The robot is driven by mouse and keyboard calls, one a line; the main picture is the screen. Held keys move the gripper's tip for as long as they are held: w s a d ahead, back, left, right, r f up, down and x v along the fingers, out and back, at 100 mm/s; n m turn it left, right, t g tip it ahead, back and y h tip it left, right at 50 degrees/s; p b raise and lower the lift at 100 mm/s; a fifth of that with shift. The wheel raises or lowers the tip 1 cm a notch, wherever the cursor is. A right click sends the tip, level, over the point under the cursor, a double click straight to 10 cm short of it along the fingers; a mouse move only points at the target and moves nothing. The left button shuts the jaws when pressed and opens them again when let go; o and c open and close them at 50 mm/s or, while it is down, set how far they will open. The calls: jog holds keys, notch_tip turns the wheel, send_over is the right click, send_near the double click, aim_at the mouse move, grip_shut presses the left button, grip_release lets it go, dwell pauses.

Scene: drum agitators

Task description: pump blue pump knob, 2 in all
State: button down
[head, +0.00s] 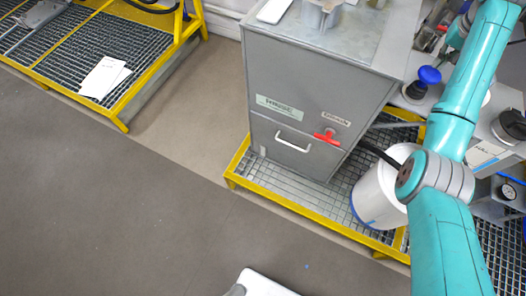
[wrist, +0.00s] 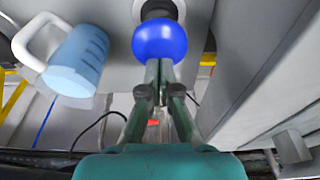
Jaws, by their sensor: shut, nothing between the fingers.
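The blue pump knob (wrist: 160,42) is a round blue ball on a dark collar, at the top middle of the wrist view. In the head view the blue knob (head: 429,75) stands on a dark base beside the grey cabinet, left of my arm. My gripper (wrist: 159,66) is shut and empty. Its fingertips overlap the lower edge of the knob in the wrist view; I cannot tell whether they touch it.
A grey cabinet (head: 290,95) with a red valve handle (head: 327,137) stands left of the knob. A white bucket (head: 378,195) sits on the yellow-edged grating below my arm. A translucent blue jug (wrist: 77,62) is left of the knob in the wrist view. Open floor lies at left.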

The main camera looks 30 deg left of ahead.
aim_at(432, 72)
jog(key=shift+f, duration=0.15)
dwell(0.5)
jog(key=shift+f, duration=2.35)
jog(key=shift+r, duration=2.5)
jog(key=shift+f, duration=0.15)
jog(key=shift+f, duration=2.35)
jog(key=shift+r, duration=2.5)
